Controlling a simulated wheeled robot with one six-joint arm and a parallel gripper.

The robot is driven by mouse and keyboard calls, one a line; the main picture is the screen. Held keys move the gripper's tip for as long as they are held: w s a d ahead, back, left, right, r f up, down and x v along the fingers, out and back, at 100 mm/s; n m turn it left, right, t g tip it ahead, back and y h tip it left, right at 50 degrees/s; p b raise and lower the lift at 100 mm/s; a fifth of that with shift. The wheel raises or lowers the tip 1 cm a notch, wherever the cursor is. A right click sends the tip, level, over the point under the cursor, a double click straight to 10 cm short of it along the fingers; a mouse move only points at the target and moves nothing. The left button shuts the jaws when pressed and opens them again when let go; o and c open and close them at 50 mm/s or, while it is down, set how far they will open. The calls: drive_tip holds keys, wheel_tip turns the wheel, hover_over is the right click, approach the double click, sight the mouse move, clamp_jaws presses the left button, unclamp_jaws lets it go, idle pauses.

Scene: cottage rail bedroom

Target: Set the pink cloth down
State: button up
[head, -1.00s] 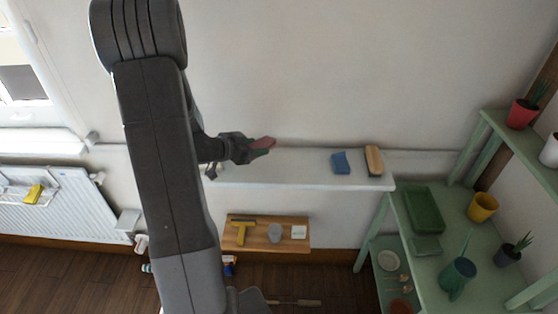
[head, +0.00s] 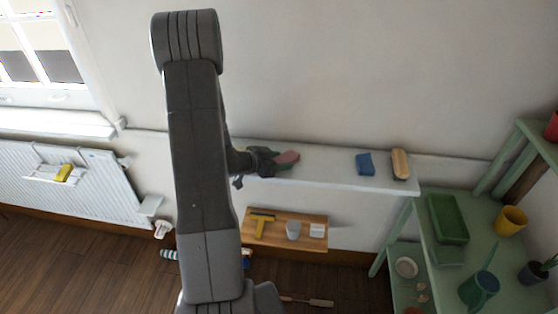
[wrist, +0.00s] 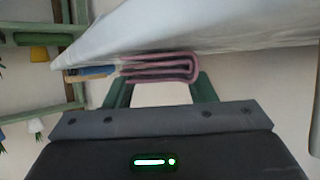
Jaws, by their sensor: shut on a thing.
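The pink cloth (head: 288,157) is folded and sits in my gripper (head: 272,161) at the left part of the white wall ledge (head: 325,178). In the wrist view the folded pink cloth (wrist: 160,70) lies between the two green fingers of my gripper (wrist: 160,82), which are shut on it. The ledge (wrist: 200,28) fills the upper part of that view, very close to the cloth. I cannot tell whether the cloth touches the ledge. My arm hides the ledge's left end in the head view.
A blue cloth (head: 365,163) and a wooden brush (head: 400,164) lie on the ledge's right part. Bare ledge lies between them and the pink cloth. A small wooden shelf (head: 275,239) with several items is below. A green rack (head: 440,270) stands at right.

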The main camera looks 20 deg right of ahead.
drive_tip(key=o, duration=1)
drive_tip(key=shift+f, duration=0.15)
drive_tip(key=shift+c, duration=0.2)
drive_tip(key=shift+a+r, duration=0.2)
drive_tip(key=shift+r, duration=0.05)
drive_tip(key=v, duration=1.1)
drive_tip(key=shift+a, duration=0.25)
drive_tip(key=shift+s+r, duration=0.1)
